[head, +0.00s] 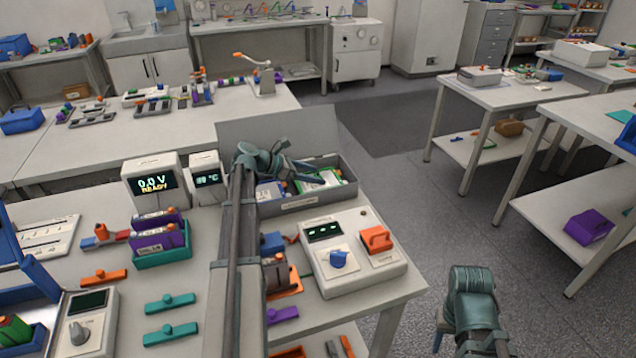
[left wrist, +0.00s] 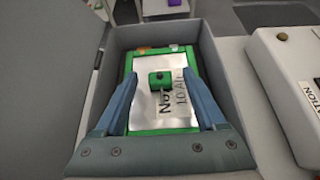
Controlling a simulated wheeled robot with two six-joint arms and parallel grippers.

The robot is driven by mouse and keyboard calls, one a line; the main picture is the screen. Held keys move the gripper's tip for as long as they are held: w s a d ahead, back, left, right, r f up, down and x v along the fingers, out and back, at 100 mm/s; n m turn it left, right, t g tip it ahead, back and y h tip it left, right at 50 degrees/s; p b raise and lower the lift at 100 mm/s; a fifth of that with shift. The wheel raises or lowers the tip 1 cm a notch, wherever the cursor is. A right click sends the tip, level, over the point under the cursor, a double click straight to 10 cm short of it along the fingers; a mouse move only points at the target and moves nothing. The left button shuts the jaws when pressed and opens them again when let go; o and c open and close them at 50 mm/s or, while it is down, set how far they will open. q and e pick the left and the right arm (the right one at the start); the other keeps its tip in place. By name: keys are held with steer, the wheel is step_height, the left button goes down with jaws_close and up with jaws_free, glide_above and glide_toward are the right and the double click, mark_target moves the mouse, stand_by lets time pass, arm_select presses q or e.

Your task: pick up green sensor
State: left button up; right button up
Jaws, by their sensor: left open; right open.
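A small green block with a dark round spot, which looks like the green sensor (left wrist: 160,80), lies on a white printed sheet with a green border (left wrist: 163,131) inside the open grey box. In the left wrist view my left gripper (left wrist: 160,74) is open, its two blue fingers on either side of the block with gaps between, not gripping it. In the head view the left gripper (head: 308,172) reaches over the grey box (head: 305,203), and the small block cannot be told apart there. My right gripper (head: 442,325) is at the lower right, away from the table, its fingers barely showing.
The box's walls and raised lid (head: 285,133) surround the left gripper. A white instrument (head: 350,275) with a blue knob and an orange block stands in front of the box. Displays (head: 153,183) and a green tray of purple cells (head: 162,256) stand left of my arm.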

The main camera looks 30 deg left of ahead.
arm_select(q)
steer(key=shift+w+d, duration=0.1)
steer(key=shift+c, duration=0.3)
jaws_close()
steer(key=shift+r, duration=0.1)
step_height(320, 180, up, 3)
steer(key=p, duration=0.3)
steer(key=shift+p, duration=0.3)
steer(key=shift+d+r+p, duration=0.1)
steer(key=shift+r+p, duration=0.25)
steer(key=shift+r, duration=0.05)
steer(key=s+d, duration=0.9)
steer(key=s, duration=0.4)
steer(key=shift+r+p, duration=0.4)
steer(key=shift+r, duration=0.05)
